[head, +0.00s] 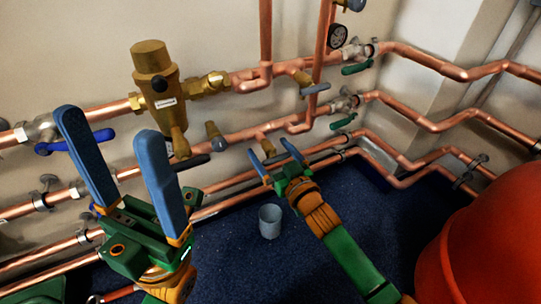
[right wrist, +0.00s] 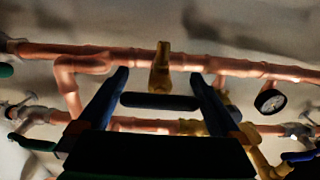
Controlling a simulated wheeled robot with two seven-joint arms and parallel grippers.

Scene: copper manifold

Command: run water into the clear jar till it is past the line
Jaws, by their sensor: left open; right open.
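A small grey-looking, round, open-topped jar (head: 270,221) stands upright on the dark blue floor in the head view, just left of my right forearm. I cannot make out a line on it or water in it. A small brass tap (head: 266,143) hangs from a copper pipe above and behind the jar. My right gripper (head: 272,155) is open at this tap. In the right wrist view a brass tap body (right wrist: 160,66) and its dark bar handle (right wrist: 160,101) show between the open fingers. My left gripper (head: 112,136) is open and empty, fingers up, at the left.
Copper pipes (head: 230,135) run along the wall, with a large brass valve (head: 155,80) at the left. Other brass taps (head: 308,86) and green-handled valves (head: 357,68) lie further right. A large red rounded vessel (head: 490,245) fills the lower right. Floor around the jar is clear.

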